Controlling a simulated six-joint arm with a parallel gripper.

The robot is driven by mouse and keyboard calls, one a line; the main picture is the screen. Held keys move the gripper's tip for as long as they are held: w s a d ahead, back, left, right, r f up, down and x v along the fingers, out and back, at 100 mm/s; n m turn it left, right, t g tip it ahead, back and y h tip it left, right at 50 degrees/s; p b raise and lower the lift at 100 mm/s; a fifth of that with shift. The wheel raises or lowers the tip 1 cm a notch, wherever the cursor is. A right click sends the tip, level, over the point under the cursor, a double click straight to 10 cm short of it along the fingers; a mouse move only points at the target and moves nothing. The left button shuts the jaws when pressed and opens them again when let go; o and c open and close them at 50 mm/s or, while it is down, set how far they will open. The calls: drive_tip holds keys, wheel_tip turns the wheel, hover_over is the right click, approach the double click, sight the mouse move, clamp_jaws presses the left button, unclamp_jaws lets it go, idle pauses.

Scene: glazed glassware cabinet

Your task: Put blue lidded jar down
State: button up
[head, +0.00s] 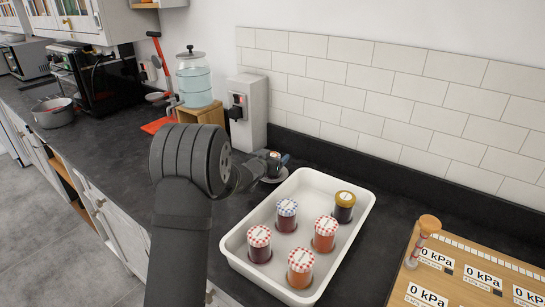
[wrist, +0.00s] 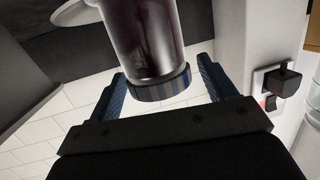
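My gripper (head: 277,160) is above the counter behind the left end of the white tray, partly hidden by my own wrist. In the wrist view, its two blue fingers (wrist: 163,70) stand either side of a dark purple jar with a blue-grey striped lid (wrist: 162,88). Gaps show between the lid and both fingers, so the gripper looks open. The jar's base is out of the frame, so I cannot tell what it rests on. Another jar with a blue checked lid (head: 287,209) stands upright at the back left inside the tray.
The white tray (head: 233,242) also holds several jars with red checked lids and one yellow-lidded jar (head: 344,203). A pale disc (head: 274,176) lies below my gripper. A white socket box (head: 250,115) stands behind left. A wooden board (head: 455,247) with a timer lies right.

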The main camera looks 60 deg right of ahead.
drive_tip(key=shift+r, duration=0.2)
drive_tip(key=shift+a+r, duration=0.15)
drive_tip(key=shift+a, duration=0.15)
drive_tip(key=v, duration=1.1)
drive_tip(key=shift+a, duration=0.2)
